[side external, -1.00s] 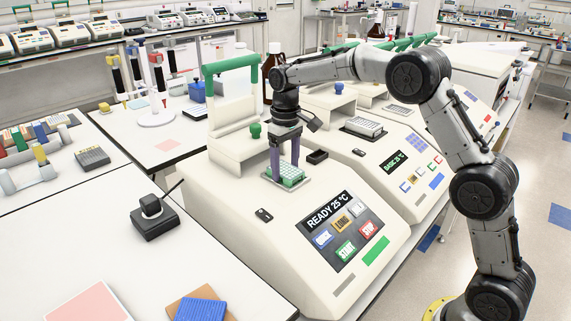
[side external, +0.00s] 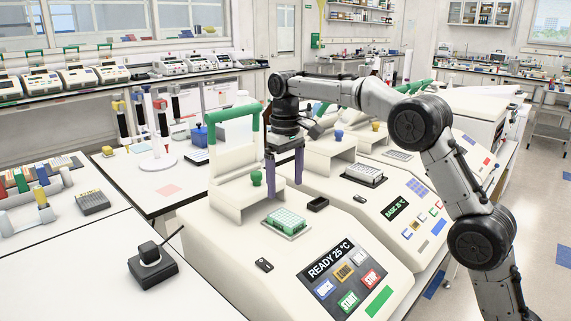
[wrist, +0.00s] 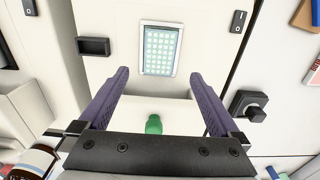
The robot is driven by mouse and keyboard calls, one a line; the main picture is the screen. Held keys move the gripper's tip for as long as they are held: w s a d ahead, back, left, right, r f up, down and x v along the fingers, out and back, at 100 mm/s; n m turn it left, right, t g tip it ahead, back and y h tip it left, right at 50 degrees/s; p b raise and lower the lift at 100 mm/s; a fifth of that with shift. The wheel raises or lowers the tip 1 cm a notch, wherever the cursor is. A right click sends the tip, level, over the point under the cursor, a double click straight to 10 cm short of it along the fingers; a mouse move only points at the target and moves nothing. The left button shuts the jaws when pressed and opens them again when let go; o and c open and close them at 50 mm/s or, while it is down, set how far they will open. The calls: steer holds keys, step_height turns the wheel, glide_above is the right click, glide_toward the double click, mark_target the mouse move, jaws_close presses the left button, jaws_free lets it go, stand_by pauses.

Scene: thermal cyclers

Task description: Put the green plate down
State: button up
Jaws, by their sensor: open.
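The green plate (side external: 287,217) sits flat in the block recess on top of the nearest thermal cycler (side external: 222,245), whose screen reads READY 25 °C. The plate also shows in the wrist view (wrist: 159,50), with its rows of wells inside a pale frame. My gripper (side external: 284,185) is open and empty, pointing down above the plate and apart from it. In the wrist view its two purple fingers (wrist: 157,76) are spread wide, with the plate just beyond their tips. The cycler's lid stands raised, with a green handle (side external: 233,113) and a green knob (side external: 256,178).
A second cycler with a grey block (side external: 363,173) stands close on the right. A black device (side external: 151,267) sits on the left bench. The raised lid stands close beside my gripper; there is free room above the plate.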

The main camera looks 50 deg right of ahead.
steer(key=s+a+r+t, duration=0.1)
steer(key=s+r+t, duration=0.1)
steer(key=s+r, duration=0.7)
steer(key=s+f+t, duration=0.1)
steer(key=s+f, duration=0.1)
steer(key=s, duration=0.7)
steer(key=s+a+f+t, duration=0.1)
steer(key=s+f, duration=0.2)
steer(key=s, duration=0.7)
steer(key=shift+f+t, duration=0.3)
steer(key=shift+t, duration=0.5)
steer(key=s+f, duration=0.6)
steer(key=shift+s+a, duration=0.15)
steer(key=shift+a, duration=0.05)
